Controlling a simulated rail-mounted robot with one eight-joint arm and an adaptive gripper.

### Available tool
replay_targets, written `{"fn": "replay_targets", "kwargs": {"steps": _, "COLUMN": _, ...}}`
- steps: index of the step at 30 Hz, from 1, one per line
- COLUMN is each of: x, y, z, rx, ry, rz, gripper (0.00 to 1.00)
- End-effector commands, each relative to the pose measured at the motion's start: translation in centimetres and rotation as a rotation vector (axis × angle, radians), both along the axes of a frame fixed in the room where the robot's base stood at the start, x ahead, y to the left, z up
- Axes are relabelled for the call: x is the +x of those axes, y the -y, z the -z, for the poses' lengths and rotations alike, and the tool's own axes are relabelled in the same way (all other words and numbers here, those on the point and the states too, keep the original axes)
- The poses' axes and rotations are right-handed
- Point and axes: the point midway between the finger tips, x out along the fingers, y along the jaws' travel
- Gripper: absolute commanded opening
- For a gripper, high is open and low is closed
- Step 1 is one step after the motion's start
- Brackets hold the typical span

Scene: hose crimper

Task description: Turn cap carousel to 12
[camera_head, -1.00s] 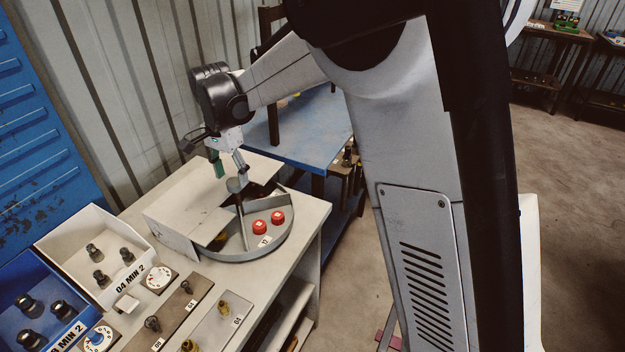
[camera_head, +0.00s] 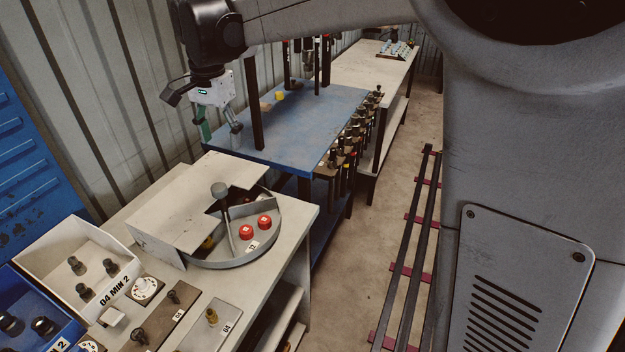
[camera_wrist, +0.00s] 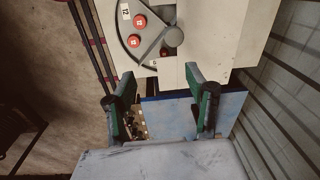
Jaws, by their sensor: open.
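The cap carousel (camera_head: 226,262) is a round grey tray on the light bench, partly under a flat cover (camera_head: 190,208). Its open sector shows two red caps (camera_head: 255,226) and a label reading 12 on the rim. A grey round knob (camera_head: 219,189) stands on a post at its centre. In the wrist view the carousel (camera_wrist: 127,45) is at the top, with the knob (camera_wrist: 174,36) beside the red caps. My gripper (camera_head: 219,137) is above and behind the carousel, apart from it. Its green-padded fingers (camera_wrist: 165,108) are spread and empty.
White bin (camera_head: 47,245) and blue bin (camera_head: 62,334) with dark fittings stand at the left, beside dials and plates with fittings. A blue table (camera_head: 290,135) with a row of tools lies behind. Floor rails (camera_head: 408,240) run at right.

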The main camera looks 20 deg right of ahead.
Motion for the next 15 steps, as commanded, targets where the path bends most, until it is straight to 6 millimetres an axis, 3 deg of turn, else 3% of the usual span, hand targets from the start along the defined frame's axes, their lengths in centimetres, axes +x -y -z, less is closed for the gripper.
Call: {"fn": "replay_targets", "kwargs": {"steps": 15, "x": -4.8, "y": 4.8, "z": -1.3, "rx": 0.007, "ry": 0.105, "rz": -0.120, "gripper": 0.51}}
